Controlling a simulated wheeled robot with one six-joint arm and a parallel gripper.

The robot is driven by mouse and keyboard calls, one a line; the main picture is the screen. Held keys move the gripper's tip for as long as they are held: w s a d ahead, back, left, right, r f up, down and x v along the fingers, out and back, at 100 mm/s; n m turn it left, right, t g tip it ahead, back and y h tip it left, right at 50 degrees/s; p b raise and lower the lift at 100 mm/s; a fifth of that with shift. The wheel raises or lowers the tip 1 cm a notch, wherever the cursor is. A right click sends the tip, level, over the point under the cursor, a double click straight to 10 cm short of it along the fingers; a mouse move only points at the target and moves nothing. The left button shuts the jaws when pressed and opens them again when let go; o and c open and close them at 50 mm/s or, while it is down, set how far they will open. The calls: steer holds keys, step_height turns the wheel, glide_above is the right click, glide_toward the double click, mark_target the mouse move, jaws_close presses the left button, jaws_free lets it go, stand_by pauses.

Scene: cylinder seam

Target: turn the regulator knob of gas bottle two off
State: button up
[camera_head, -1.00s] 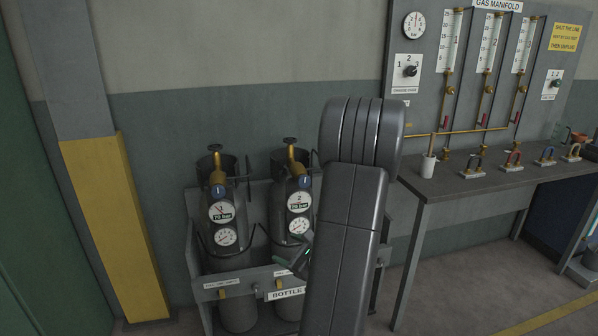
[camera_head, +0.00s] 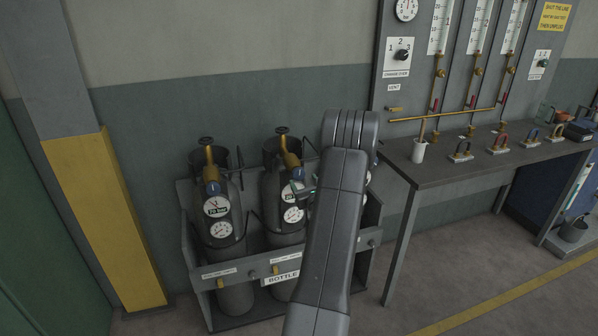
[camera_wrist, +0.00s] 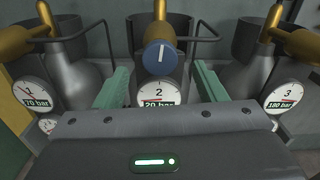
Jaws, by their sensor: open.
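Gas bottle two (camera_head: 284,232) stands in a grey rack, right of gas bottle one (camera_head: 219,243). My arm partly covers it in the head view. In the wrist view its blue regulator knob (camera_wrist: 160,57) has a white pointer line standing nearly upright. Below the knob is a round gauge marked 2 (camera_wrist: 158,92), reading 20 bar. My gripper (camera_wrist: 161,76) is open and empty. Its green fingers stand to the left and right of the knob and gauge, apart from both. In the head view a fingertip shows close to bottle two's regulator.
In the wrist view the bottle one gauge (camera_wrist: 32,93) is at left and the bottle three gauge (camera_wrist: 286,95) at right, with dark bars between. A workbench (camera_head: 440,172) with a gas manifold panel (camera_head: 465,65) stands to the right. A yellow post (camera_head: 105,220) stands at left.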

mark_target(299, 175)
steer(key=p+x, duration=0.1)
steer(key=x, duration=0.5)
steer(key=c, duration=1)
